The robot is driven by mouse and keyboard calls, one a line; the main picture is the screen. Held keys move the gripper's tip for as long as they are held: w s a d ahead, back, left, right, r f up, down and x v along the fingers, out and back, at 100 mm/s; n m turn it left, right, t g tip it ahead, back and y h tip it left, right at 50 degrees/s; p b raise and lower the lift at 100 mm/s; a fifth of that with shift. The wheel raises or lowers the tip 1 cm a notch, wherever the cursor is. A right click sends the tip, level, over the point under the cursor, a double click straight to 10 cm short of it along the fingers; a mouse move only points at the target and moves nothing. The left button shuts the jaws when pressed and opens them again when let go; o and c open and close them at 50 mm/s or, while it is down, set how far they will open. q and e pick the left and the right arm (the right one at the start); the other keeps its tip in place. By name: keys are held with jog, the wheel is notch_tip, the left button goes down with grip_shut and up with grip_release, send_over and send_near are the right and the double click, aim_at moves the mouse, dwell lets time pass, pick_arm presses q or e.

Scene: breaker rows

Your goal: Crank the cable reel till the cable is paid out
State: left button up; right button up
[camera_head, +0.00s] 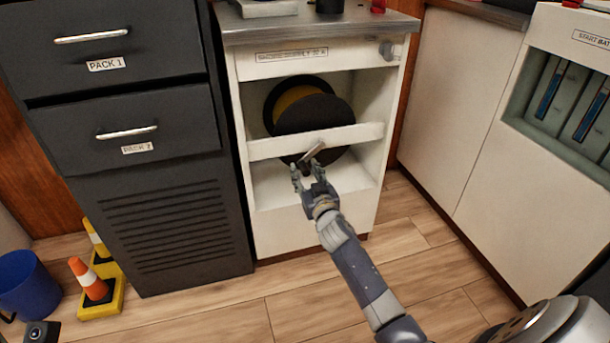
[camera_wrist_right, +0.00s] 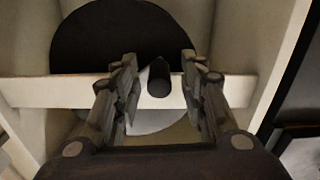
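The cable reel (camera_head: 318,114) sits in the open bay of a white cabinet, with black discs and yellow-orange cable (camera_head: 291,97) showing between them. A white crossbar (camera_head: 359,134) runs in front of it. A grey crank arm (camera_head: 313,150) is at the bar, and its dark handle (camera_wrist_right: 158,79) points toward the right wrist camera. My right gripper (camera_head: 302,171) is open at the crank; in the wrist view its fingers (camera_wrist_right: 160,83) stand on both sides of the handle with gaps. The reel's lower part is partly hidden by the bar and gripper. My left gripper is not seen.
A dark drawer unit (camera_head: 165,195) stands close at left, and a white cabinet (camera_head: 460,110) at right. Orange and yellow cones (camera_head: 91,281) and a blue bucket (camera_head: 27,286) are on the floor at lower left. The wooden floor (camera_head: 240,295) in front is mostly clear.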

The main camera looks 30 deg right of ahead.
jog(key=shift+w+d, duration=0.2)
jog(key=shift+w, duration=0.35)
grip_shut()
